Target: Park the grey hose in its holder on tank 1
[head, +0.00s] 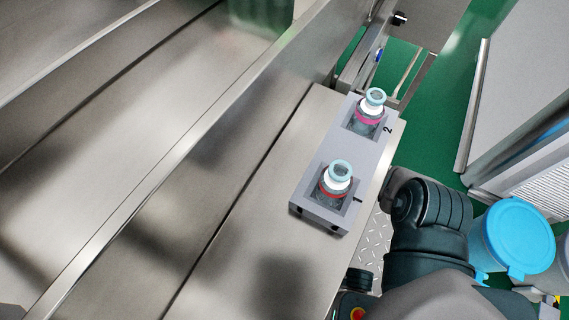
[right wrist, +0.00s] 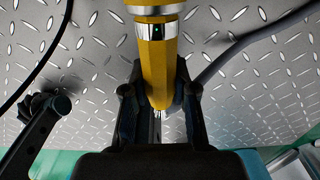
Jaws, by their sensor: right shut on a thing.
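In the right wrist view, my right gripper (right wrist: 160,98) is shut on a yellow cylindrical piece (right wrist: 157,60) with a silver band and a small green light. A grey hose (right wrist: 250,40) runs from beside my right finger toward the upper right. I cannot tell whether it joins the yellow piece. A black bracket-like part (right wrist: 38,130) is at the left; I cannot tell whether it is a holder. In the head view, my right arm enters at the lower right and its gripper is hidden. I cannot identify tank 1 or its holder. My left gripper is not in view.
A grey block (head: 312,213) marked 1 and 2 holds two bottles, the nearer one (head: 337,182) and the farther one (head: 370,110), on a steel ledge (head: 225,265) beside my right arm. A blue-lidded bin (head: 520,235) stands right. A black cable (right wrist: 45,60) crosses the wrist view.

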